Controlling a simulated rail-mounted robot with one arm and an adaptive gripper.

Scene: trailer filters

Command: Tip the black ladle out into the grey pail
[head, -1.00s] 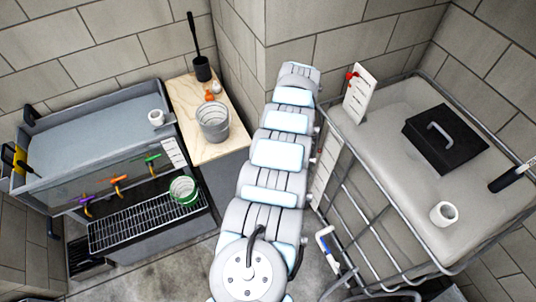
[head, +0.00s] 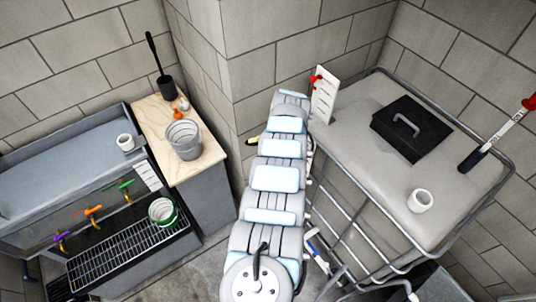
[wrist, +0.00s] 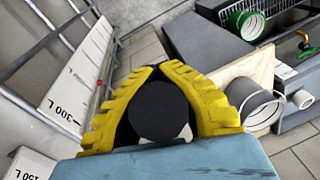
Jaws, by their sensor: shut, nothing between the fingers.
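The black ladle (head: 167,88) stands upright on the wooden counter top, its cup at the bottom and its long thin handle rising toward the wall. The grey pail (head: 184,141) stands on the same top, nearer than the ladle; it also shows in the wrist view (wrist: 246,103), right of my fingers. My gripper (wrist: 156,68) has its yellow fingers closed together at the tips, with nothing held. In the head view only a bit of yellow finger (head: 252,140) shows past my arm, right of the counter and apart from the pail and ladle.
Small orange and white items (head: 181,108) stand between ladle and pail. A green-rimmed pot (head: 162,212) sits on the grating (head: 125,250) in front. At right, a railed tank (head: 365,150) carries a black lid (head: 412,128) and a white cup (head: 420,201).

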